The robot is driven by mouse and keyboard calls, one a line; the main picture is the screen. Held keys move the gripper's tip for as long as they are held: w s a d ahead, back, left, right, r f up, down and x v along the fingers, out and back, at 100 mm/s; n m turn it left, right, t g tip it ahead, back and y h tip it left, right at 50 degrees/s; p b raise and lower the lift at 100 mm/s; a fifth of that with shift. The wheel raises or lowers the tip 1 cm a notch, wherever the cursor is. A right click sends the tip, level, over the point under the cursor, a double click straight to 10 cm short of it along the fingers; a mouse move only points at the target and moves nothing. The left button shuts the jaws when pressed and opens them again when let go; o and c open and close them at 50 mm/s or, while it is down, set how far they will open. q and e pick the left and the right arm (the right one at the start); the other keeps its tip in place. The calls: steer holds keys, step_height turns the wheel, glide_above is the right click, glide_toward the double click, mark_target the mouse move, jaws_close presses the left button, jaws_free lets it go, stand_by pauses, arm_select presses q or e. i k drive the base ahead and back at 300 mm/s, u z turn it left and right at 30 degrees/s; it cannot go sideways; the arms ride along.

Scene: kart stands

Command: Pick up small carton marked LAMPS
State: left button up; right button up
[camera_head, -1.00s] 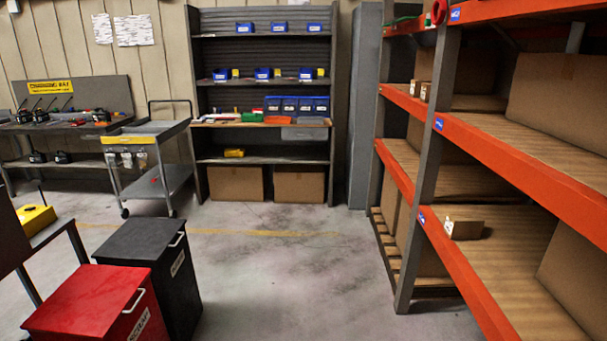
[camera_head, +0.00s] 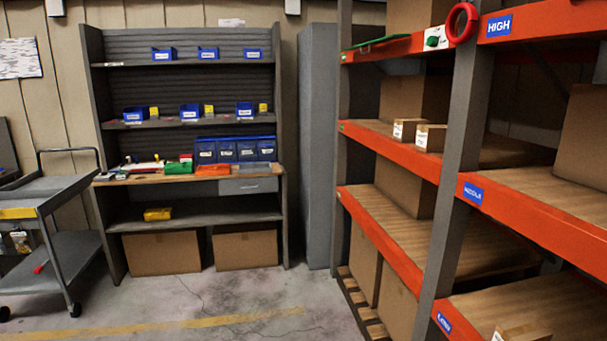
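Two small cartons stand side by side at the front edge of the upper shelf in the far bay of the orange rack: a left small carton (camera_head: 407,129) and a right small carton (camera_head: 431,138). Both have white labels on their front faces, too small to read. Another small carton (camera_head: 522,332) with a white label sits on the low shelf at the bottom edge, partly cut off. I cannot tell which one is marked LAMPS. Neither of my grippers is in view.
The orange rack (camera_head: 520,229) fills the right side, with large cartons on its shelves. A grey shelf unit (camera_head: 120,217) with blue bins stands at the back. A grey cart (camera_head: 72,258) stands at the left. The floor (camera_head: 230,308) in the middle is clear.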

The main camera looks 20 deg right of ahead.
mark_target(430, 138)
steer(key=i, duration=1.45)
steer(key=z, duration=1.75)
